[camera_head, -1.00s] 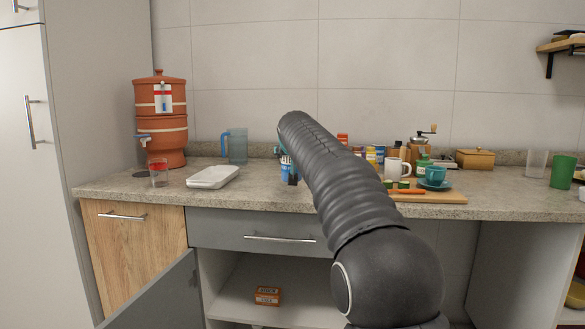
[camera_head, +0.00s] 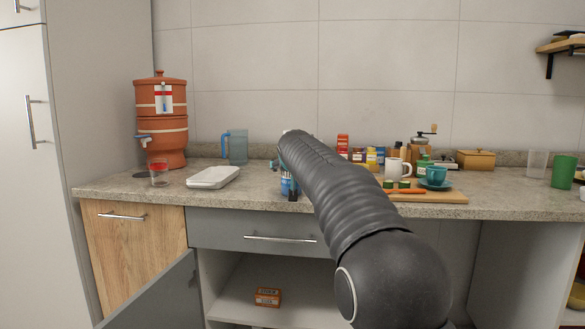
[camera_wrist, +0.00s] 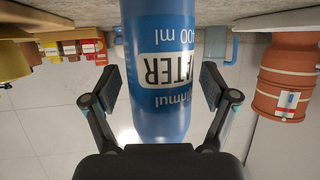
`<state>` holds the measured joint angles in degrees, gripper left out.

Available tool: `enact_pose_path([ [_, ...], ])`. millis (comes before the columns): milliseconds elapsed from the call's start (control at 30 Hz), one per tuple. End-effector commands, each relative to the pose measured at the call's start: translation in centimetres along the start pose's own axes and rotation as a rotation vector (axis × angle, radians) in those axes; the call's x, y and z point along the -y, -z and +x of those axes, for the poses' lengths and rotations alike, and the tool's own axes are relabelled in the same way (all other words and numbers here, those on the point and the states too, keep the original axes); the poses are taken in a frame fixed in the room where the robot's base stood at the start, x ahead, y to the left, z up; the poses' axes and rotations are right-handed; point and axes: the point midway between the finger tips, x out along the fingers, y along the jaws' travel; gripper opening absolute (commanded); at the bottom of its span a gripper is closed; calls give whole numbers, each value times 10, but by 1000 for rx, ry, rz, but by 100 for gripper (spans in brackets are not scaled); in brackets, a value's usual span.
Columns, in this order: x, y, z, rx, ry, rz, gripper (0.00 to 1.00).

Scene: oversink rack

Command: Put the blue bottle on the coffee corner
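The blue bottle (camera_wrist: 165,110) fills the middle of the wrist view, which is upside down; its white label reads "WATER" and "400 ml". My gripper (camera_wrist: 160,88) is open, with one finger on each side of the bottle and a small gap showing beside each pad. In the camera_head view, a blue patch of the bottle (camera_head: 287,186) shows beside the end of my arm at the counter; my arm hides most of it. A coffee grinder (camera_head: 423,143) and a teal cup (camera_head: 436,174) stand at the right of the counter; no marked coffee corner is clear.
A white tray (camera_head: 213,177), a blue pitcher (camera_head: 236,146), a glass (camera_head: 158,176) and a terracotta dispenser (camera_head: 161,120) stand to the left. Right of my arm are a white mug (camera_head: 393,170), a cutting board (camera_head: 440,197), several spice containers and a wooden box (camera_head: 475,159).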

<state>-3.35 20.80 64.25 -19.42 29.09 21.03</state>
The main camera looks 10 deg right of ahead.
Motion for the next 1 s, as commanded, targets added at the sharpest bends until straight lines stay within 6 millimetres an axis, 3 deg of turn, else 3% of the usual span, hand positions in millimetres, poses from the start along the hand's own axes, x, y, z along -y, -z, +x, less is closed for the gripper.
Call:
enact_pose_path([
  [367, 0, 2, -9, -2, 0, 0, 85],
  [800, 0, 2, -89, -3, 1, 1, 85],
  [1000, 0, 2, -113, -1, 0, 1, 85],
])
